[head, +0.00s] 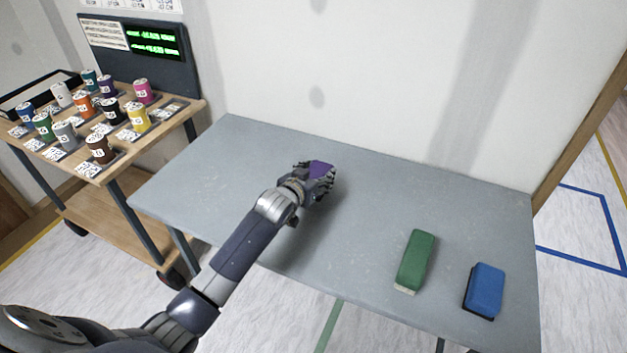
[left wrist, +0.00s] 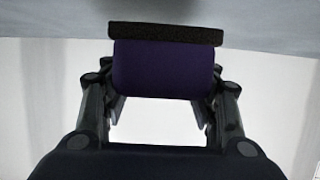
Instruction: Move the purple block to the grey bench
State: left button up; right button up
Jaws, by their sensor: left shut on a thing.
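The purple block (head: 321,168) is between the fingers of my left gripper (head: 320,178), over the back middle part of the grey bench (head: 390,200). In the left wrist view the purple block (left wrist: 165,70) spans the space between both fingers of my left gripper (left wrist: 160,95), which is shut on it. A dark strip runs along one edge of the block. The grey bench surface (left wrist: 265,35) shows just past that strip; I cannot tell whether the block touches it. My right gripper is not in view.
A green block (head: 418,258) and a blue block (head: 485,290) lie on the bench's right part. A wooden cart (head: 185,122) with several coloured cans stands at the left. A white wall (head: 400,80) rises behind the bench. The bench's middle is clear.

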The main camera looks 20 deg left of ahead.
pick_arm(q)
jog(key=shift+w+a+f, duration=0.15)
jog(key=shift+w+a, duration=0.3)
jog(key=shift+a, duration=0.2)
notch_tip(320, 180, down, 3)
jog(key=shift+f, duration=0.2)
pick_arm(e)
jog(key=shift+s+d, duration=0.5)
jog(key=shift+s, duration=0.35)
pick_arm(q)
jog(key=shift+f, duration=0.15)
jog(key=o, duration=1.2)
jog(key=shift+o, duration=0.2)
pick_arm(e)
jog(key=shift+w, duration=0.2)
